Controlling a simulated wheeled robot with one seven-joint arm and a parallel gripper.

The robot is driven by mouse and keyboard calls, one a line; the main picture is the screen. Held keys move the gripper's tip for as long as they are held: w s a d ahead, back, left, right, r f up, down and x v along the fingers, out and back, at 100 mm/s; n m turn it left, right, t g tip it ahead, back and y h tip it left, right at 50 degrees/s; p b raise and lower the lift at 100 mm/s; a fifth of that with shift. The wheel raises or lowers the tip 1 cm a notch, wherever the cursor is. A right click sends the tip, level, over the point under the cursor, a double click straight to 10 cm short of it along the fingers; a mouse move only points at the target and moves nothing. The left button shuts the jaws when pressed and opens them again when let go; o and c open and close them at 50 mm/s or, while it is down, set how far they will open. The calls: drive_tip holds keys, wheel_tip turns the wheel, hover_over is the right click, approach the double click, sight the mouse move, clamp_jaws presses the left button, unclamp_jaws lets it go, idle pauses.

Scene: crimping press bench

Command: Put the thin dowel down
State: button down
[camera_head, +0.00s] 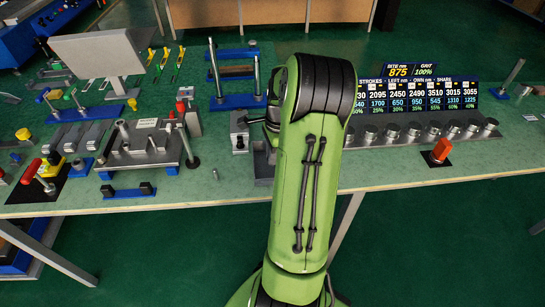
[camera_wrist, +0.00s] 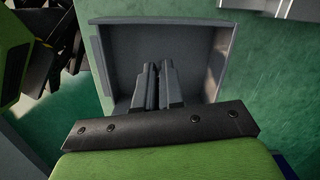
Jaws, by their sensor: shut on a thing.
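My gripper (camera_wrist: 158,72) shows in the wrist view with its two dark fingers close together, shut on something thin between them. The thin dowel itself is hard to make out there, mostly hidden by the fingers. The fingertips are over a grey open-topped tray (camera_wrist: 115,65); I cannot tell their height above its floor. In the head view my green arm hides the fingers. The grey tray (camera_head: 263,165) shows in part at the bench's front edge, just left of the arm.
A small upright metal pin (camera_head: 215,174) stands on the bench left of the tray. A grey fixture plate (camera_head: 148,150) with posts is farther left. A row of metal knobs (camera_head: 430,130) and a red button (camera_head: 441,149) are at right. Bare bench lies around the pin.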

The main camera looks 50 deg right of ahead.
drive_tip(key=shift+f, duration=0.1)
drive_tip(key=c, duration=1.3)
unclamp_jaws()
drive_tip(key=shift+o, duration=0.2)
